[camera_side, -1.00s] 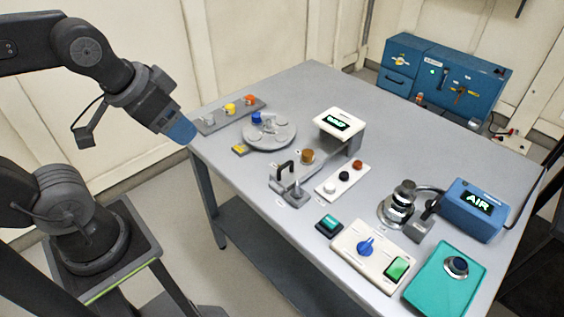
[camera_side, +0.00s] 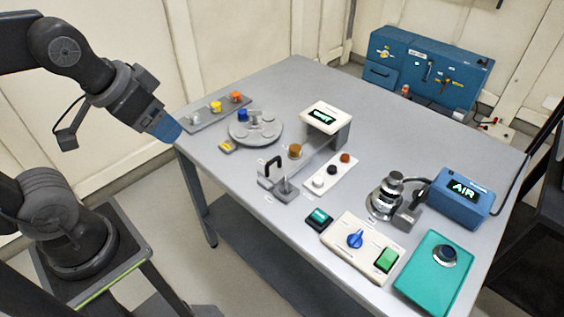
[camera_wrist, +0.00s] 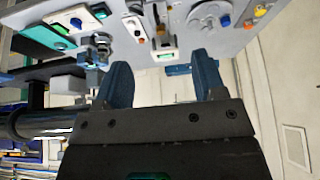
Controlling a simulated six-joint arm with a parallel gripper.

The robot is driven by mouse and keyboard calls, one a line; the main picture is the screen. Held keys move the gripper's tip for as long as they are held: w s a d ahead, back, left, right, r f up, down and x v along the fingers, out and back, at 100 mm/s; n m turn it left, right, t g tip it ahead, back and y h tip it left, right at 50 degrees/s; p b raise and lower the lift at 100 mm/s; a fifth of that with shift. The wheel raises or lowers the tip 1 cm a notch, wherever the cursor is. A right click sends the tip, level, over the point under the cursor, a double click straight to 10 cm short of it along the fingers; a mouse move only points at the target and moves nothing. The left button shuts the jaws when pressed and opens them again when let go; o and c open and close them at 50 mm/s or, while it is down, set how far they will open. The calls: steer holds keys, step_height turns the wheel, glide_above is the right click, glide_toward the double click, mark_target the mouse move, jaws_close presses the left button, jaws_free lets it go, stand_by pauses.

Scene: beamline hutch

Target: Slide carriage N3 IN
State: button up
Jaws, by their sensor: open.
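A grey slide assembly with a black arched handle (camera_side: 272,163) stands near the table's left-front edge. A brown round knob (camera_side: 295,151) sits along its rail, which runs back to a white-topped readout (camera_side: 320,117) with green lettering that seems to read OUT. A small grey block with a post (camera_side: 285,188) is by the handle. I cannot read an N3 label. My gripper (camera_side: 168,132) is in the air by the table's left corner, well left of the handle. In the wrist view its blue fingers (camera_wrist: 160,68) are apart with nothing held.
A disc turntable (camera_side: 256,130) and a strip of coloured knobs (camera_side: 217,108) lie nearest my gripper. A three-button strip (camera_side: 331,170), blue-knob switch box (camera_side: 355,239), AIR box (camera_side: 462,190) and teal box (camera_side: 433,275) stand to the right. The back of the table is clear.

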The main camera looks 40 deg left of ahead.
steer(key=shift+w+r, duration=0.1)
steer(key=shift+w, duration=0.2)
steer(key=c, duration=0.3)
steer(key=w+g, duration=0.1)
steer(key=w, duration=0.2)
steer(key=w+g, duration=0.1)
steer(key=w, duration=0.3)
steer(key=w+g+h, duration=0.1)
steer(key=w, duration=0.3)
steer(key=shift+w+f, duration=0.2)
steer(key=shift+f, duration=0.2)
steer(key=shift+c, duration=0.9)
steer(key=g+h, duration=0.1)
steer(key=g, duration=0.2)
glide_toward(272, 160)
steer(key=f, duration=0.2)
steer(key=d+f, duration=0.1)
steer(key=f, duration=0.5)
steer(key=shift+s+d+f, duration=0.15)
steer(key=shift+s+f, duration=0.05)
steer(key=shift+s, duration=0.1)
steer(key=shift+c, duration=0.4)
jaws_close()
steer(key=shift+w, duration=0.1)
